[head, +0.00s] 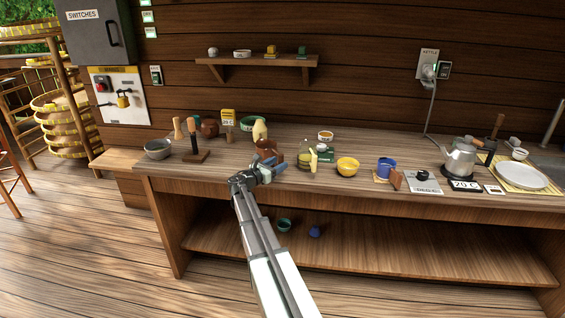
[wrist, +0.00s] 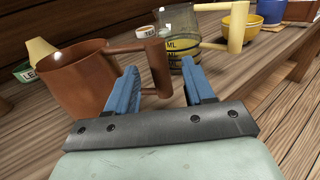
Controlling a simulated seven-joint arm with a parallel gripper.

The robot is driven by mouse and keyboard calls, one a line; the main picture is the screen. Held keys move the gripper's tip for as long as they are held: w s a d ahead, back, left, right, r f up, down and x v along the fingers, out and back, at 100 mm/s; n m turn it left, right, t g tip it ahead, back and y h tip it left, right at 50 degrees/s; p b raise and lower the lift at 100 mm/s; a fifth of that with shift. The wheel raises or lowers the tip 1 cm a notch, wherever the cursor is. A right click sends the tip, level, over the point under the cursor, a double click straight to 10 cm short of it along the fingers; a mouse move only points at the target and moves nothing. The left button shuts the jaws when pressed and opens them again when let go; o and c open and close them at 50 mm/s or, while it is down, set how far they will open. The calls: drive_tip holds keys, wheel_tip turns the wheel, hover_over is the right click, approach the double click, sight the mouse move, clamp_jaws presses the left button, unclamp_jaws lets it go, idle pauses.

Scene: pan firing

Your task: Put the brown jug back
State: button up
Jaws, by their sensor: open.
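The brown jug (wrist: 75,82) stands upright on the wooden counter at the left of the wrist view. Its handle (wrist: 158,65) sticks out to the right. My gripper (wrist: 162,84) is open, and the upright bar of the handle shows in the gap between its blue fingers. I cannot tell whether a finger touches it.
A clear measuring jug (wrist: 180,35) with a pale yellow handle stands close to the right. A yellow bowl (head: 347,166) and a blue mug (head: 386,168) are farther right. A wall shelf (head: 256,60) holds small items.

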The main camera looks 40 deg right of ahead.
drive_tip(key=s+a, duration=0.1)
drive_tip(key=a, duration=0.6)
drive_tip(key=shift+s+a, duration=0.25)
drive_tip(key=shift+s, duration=0.05)
drive_tip(key=s+a+f+m+g+y, duration=0.1)
drive_tip(key=s+a+f+m+y, duration=0.2)
drive_tip(key=s+a+f, duration=0.55)
drive_tip(key=s+a+f+m+g+y, duration=0.15)
drive_tip(key=s+f, duration=0.35)
drive_tip(key=f, duration=0.9)
drive_tip(key=s+a+f+m+g+y, duration=0.1)
drive_tip(key=s+a+f+m+y, duration=0.3)
drive_tip(key=s+f, duration=0.55)
drive_tip(key=s+a+f+m+g+y, duration=0.2)
drive_tip(key=s+a+f+m+y, duration=0.1)
drive_tip(key=s, duration=0.7)
drive_tip(key=s+a+f+m+g+y, duration=0.2)
drive_tip(key=s+a+f+m, duration=0.3)
drive_tip(key=s+a+f, duration=0.3)
drive_tip(key=s+a+f+m+g+y, duration=0.2)
drive_tip(key=s+a+f+m+y, duration=0.2)
drive_tip(key=s+a, duration=0.5)
drive_tip(key=s+f, duration=0.1)
drive_tip(key=s, duration=0.3)
drive_tip(key=shift+s+f+g, duration=0.2)
drive_tip(key=shift+f+g, duration=0.15)
drive_tip(key=shift+f, duration=0.05)
